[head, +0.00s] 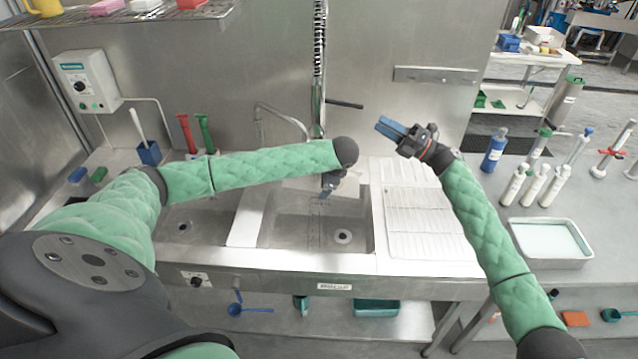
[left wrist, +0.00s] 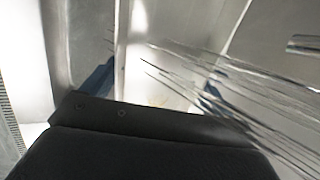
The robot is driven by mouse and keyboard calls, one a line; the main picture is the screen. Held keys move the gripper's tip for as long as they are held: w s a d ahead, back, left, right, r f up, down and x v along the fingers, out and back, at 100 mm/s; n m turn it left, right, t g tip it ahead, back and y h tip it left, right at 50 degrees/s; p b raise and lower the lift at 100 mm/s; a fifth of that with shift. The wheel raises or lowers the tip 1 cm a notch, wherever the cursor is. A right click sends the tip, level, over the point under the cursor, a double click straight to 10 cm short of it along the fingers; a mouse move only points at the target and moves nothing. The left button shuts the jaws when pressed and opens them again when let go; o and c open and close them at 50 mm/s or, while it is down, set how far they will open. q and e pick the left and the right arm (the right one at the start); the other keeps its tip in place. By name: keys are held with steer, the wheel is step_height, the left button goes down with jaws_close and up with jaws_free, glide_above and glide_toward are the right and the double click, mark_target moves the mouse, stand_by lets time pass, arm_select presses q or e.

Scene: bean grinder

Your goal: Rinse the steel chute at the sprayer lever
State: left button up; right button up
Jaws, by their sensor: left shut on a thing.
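My left gripper (head: 328,185) hangs over the right sink basin, pointing down. In the left wrist view its two blue fingers (left wrist: 155,85) stand either side of a pale steel piece, which looks like the chute (left wrist: 165,70); it is shut on this piece. In the head view the chute is mostly hidden by the gripper. Thin water streaks cross the left wrist view, and faint ones fall into the basin. The sprayer lever (head: 345,104) is a dark bar on the hanging sprayer. My right gripper (head: 381,126) is right of and below it, apart from it; its opening is unclear.
The sink basin (head: 285,228) lies below the left gripper, with a ribbed drainboard (head: 425,220) to its right. A curved tap (head: 282,115) stands behind. Bottles (head: 530,185) and a white tray (head: 550,262) occupy the right counter. A wire shelf (head: 120,18) overhangs at upper left.

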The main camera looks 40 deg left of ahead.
stand_by(0.8)
steer(key=c, duration=0.6)
steer(key=shift+w+a+f+n, duration=0.15)
steer(key=shift+f+n, duration=0.1)
steer(key=shift+n, duration=0.15)
jaws_close()
step_height(320, 180, down, 6)
steer(key=w+n+g+h, duration=0.1)
steer(key=n+g, duration=0.5)
steer(key=n, duration=0.6)
steer(key=shift+a+h, duration=0.4)
